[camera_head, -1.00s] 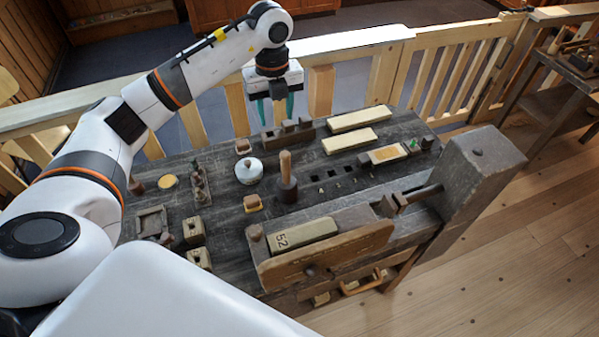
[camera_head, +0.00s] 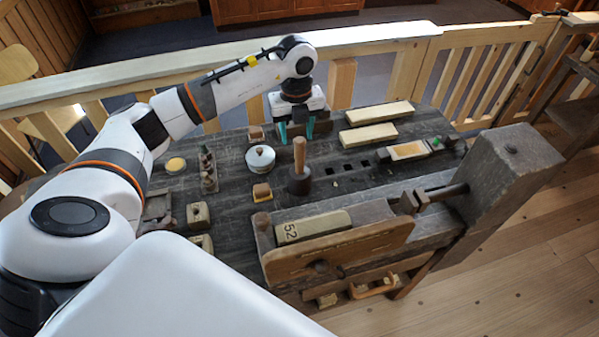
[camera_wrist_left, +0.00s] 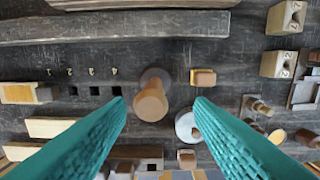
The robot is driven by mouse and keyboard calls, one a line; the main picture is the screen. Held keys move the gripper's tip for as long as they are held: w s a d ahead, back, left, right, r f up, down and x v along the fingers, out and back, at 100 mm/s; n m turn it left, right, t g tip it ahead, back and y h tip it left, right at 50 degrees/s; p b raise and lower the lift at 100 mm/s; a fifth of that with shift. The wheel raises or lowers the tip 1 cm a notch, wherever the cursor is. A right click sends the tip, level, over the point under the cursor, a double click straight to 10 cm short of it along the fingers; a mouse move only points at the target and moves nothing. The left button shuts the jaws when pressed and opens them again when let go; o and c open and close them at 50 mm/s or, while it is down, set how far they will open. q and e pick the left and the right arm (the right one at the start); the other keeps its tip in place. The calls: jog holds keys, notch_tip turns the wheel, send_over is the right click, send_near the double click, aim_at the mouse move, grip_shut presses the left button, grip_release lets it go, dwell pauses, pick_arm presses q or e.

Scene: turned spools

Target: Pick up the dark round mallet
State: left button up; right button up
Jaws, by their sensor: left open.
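The dark round mallet (camera_head: 299,180) stands head down on the workbench, its pale wooden handle pointing up. In the left wrist view the mallet (camera_wrist_left: 151,104) shows from above, handle end toward the camera, between the fingers but beyond their tips. The gripper and the mallet are apart. My right gripper is not in view.
Pale wooden blocks (camera_head: 368,136) lie to the right. A vise with a block marked 52 (camera_head: 312,227) is in front. A wooden railing (camera_head: 340,85) runs behind.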

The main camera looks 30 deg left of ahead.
aim_at(298, 140)
pick_arm(q)
notch_tip(298, 140, down, 2)
jog(key=shift+w, duration=0.1)
jog(key=shift+w+f+p, duration=0.1)
jog(key=shift+f+p, duration=0.5)
jog(key=shift+p, duration=0.15)
jog(key=f+p, duration=0.1)
jog(key=f, duration=0.2)
jog(key=shift+w+d+f+p, duration=0.15)
jog(key=shift+d+f+p, duration=0.05)
jog(key=shift+f+p, duration=0.15)
jog(key=shift+w+f, duration=0.1)
jog(key=shift+f, duration=0.25)
jog(key=shift+c, duration=0.3)
grip_shut()
